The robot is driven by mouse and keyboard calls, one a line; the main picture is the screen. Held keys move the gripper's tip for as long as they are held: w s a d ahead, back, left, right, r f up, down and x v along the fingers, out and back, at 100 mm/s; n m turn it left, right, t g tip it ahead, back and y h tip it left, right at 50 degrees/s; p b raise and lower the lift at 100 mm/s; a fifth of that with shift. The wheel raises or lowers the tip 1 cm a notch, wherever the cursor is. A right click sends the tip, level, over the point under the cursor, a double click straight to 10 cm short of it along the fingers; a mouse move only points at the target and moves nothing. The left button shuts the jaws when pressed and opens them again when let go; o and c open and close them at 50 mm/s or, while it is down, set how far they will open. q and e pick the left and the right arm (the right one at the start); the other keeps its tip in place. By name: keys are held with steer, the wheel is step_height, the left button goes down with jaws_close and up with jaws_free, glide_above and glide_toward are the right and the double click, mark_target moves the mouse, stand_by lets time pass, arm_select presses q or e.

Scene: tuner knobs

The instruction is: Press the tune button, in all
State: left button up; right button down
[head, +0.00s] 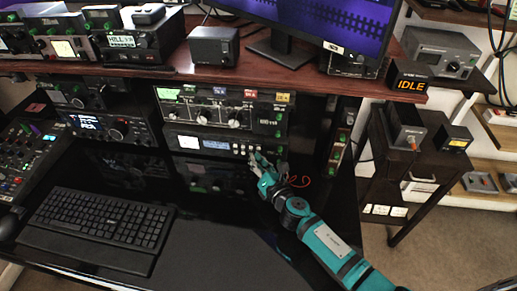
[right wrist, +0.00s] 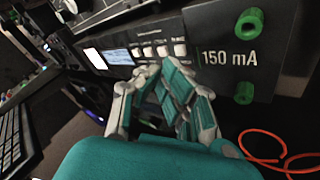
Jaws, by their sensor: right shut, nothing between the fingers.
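The tuner unit (head: 215,145) is a flat panel below the shelf, with a lit display and a row of small pale buttons (head: 245,149) at its right. In the right wrist view the buttons (right wrist: 163,50) stand beside the blue-lit display (right wrist: 118,57). Their labels are too small to read, so I cannot tell which is the tune button. My right gripper (head: 258,158) is shut and empty, with its fingertips just below the right end of the button row. In the right wrist view the fingers (right wrist: 165,75) are just under the buttons; contact cannot be told. My left gripper is not in view.
A larger unit with several knobs (head: 222,113) sits directly above the tuner. A panel marked 150 mA (right wrist: 240,45) with green posts is at its right. Red wire loops (head: 299,181) hang beside my gripper. A keyboard (head: 97,225) lies on the dark desk.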

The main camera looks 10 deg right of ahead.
steer(key=shift+s+a, duration=0.3)
steer(key=shift+s, duration=0.5)
steer(key=shift+s+a, duration=0.35)
steer(key=shift+s, duration=0.4)
steer(key=shift+s+a, duration=0.3)
steer(key=shift+s, duration=0.5)
